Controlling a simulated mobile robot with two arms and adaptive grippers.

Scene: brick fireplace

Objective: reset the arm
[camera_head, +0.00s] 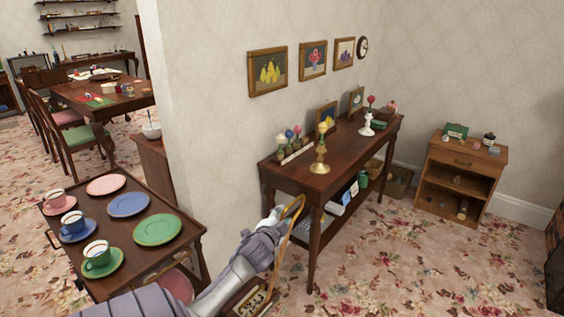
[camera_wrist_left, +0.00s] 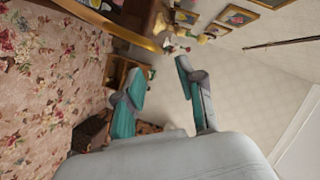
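My left arm comes in from the bottom of the head view, and its gripper (camera_head: 272,216) is in front of the dark side table. In the left wrist view its two teal fingers (camera_wrist_left: 158,75) stand apart with nothing between them. A gold curved band (camera_head: 291,217) rises close beside the gripper in the head view; it also crosses the upper left of the wrist view (camera_wrist_left: 108,24), away from the fingertips. I cannot tell whether the band touches the gripper's side. My right gripper is in neither view.
A trolley (camera_head: 187,259) with cups and plates stands left of my arm. The side table (camera_head: 346,150) holds a brass candlestick and ornaments. A small cabinet (camera_head: 461,165) stands at the right. Flowered carpet (camera_head: 400,260) is clear at right.

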